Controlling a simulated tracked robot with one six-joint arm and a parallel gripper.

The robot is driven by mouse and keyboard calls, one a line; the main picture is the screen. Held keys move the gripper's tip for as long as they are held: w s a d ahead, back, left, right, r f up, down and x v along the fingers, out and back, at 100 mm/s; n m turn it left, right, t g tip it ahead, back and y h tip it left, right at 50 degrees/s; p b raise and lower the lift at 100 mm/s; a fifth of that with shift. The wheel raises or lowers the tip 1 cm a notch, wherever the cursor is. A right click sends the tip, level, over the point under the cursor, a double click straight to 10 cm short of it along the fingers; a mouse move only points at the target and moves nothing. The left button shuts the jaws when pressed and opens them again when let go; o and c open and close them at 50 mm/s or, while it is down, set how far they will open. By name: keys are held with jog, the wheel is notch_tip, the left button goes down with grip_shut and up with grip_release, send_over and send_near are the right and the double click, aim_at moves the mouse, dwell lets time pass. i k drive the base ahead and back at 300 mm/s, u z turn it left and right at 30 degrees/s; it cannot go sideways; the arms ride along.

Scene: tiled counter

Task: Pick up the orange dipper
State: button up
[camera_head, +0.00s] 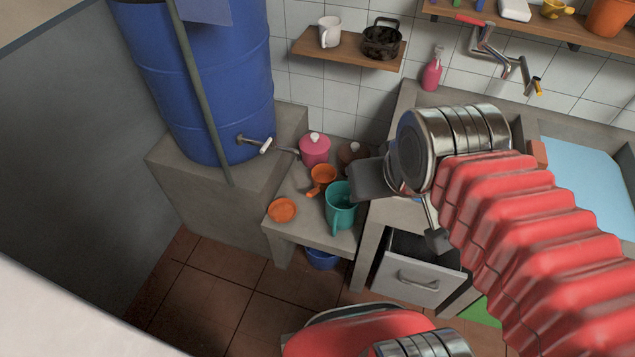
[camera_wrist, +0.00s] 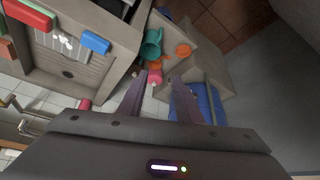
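The orange dipper (camera_head: 322,174) sits on the low concrete ledge, its bowl up and its short handle pointing to the lower left. It stands just behind the teal mug (camera_head: 341,205) and in front of the pink lidded pot (camera_head: 315,149). In the wrist view the dipper (camera_wrist: 155,65) is small, between the mug and the pink pot. My gripper (camera_wrist: 160,76) is open and empty, its two dark fingers apart. In the head view it is to the right of the dipper and above the ledge, partly hidden by my wrist.
An orange disc (camera_head: 282,210) lies at the ledge's left front. A brown lidded pot (camera_head: 352,153) is partly hidden behind my gripper. The blue barrel (camera_head: 205,85) with its tap stands at the left. An open drawer (camera_head: 415,285) is at the right. A wooden shelf (camera_head: 345,48) is above.

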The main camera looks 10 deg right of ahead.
aim_at(323, 175)
jog(key=z, duration=0.2)
jog(key=k, duration=0.65)
jog(key=z, duration=0.65)
jog(key=k, duration=0.65)
jog(key=u, duration=0.15)
jog(key=i, duration=0.55)
jog(key=u, duration=1.05)
jog(key=i, duration=1.2)
jog(key=u, duration=0.35)
